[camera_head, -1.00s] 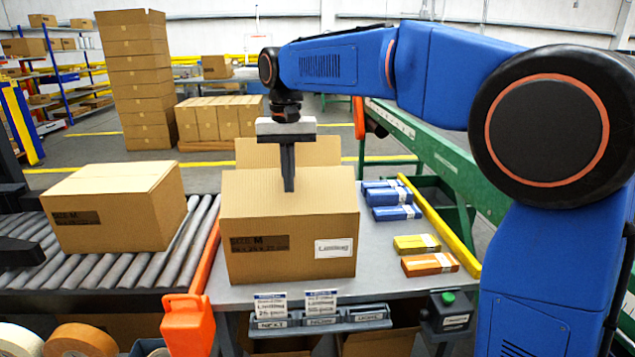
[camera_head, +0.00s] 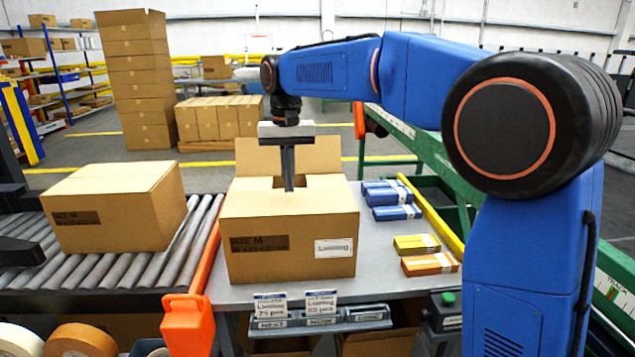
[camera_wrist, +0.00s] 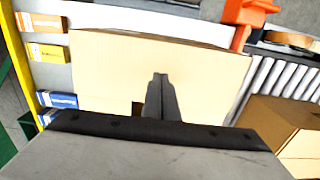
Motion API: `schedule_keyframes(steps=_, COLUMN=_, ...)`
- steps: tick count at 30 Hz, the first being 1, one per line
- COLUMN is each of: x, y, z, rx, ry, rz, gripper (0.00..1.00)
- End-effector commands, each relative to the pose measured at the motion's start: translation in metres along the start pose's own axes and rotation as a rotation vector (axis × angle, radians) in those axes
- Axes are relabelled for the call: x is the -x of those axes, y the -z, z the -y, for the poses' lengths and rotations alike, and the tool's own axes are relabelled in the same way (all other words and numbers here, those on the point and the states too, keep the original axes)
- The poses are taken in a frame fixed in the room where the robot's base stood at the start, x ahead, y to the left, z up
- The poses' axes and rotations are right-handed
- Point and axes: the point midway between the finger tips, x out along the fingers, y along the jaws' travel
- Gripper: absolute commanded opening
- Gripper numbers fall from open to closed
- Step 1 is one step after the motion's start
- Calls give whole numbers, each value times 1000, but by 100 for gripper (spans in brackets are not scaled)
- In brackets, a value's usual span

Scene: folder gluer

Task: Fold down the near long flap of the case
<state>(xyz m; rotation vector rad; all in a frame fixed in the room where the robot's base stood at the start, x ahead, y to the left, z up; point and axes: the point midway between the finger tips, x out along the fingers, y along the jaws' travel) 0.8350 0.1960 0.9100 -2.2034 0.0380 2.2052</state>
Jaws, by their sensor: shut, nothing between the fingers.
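The open case (camera_head: 300,245) stands on the grey bench, with a "SIZE M" print and a white label on its near side. Its near long flap (camera_head: 245,200) is folded inward and lies nearly flat over the top; a narrow gap shows behind its far edge. It fills much of the wrist view (camera_wrist: 110,70). The far long flap (camera_head: 270,155) stands upright. My gripper (camera_head: 289,188) is shut and empty, pointing down at the near flap's far edge. Its fingertips (camera_wrist: 160,78) appear over the flap; whether they touch it is unclear.
A closed carton (camera_head: 115,205) sits on the roller conveyor at left. Blue packs (camera_head: 390,200) and yellow and orange packs (camera_head: 430,263) lie on the bench at right, beside a yellow rail (camera_head: 435,215). An orange guard (camera_head: 205,265) edges the bench at left.

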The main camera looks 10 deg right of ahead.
Motion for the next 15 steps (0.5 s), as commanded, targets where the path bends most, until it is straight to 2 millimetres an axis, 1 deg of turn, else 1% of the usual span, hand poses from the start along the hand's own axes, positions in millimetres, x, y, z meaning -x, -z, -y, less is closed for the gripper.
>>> schedule_keyframes(steps=6, x=-10, y=13, z=0, rx=0, ry=0, rz=-1, gripper=0)
schedule_keyframes(steps=15, x=-11, y=14, z=0, rx=0, ry=0, rz=-1, gripper=0)
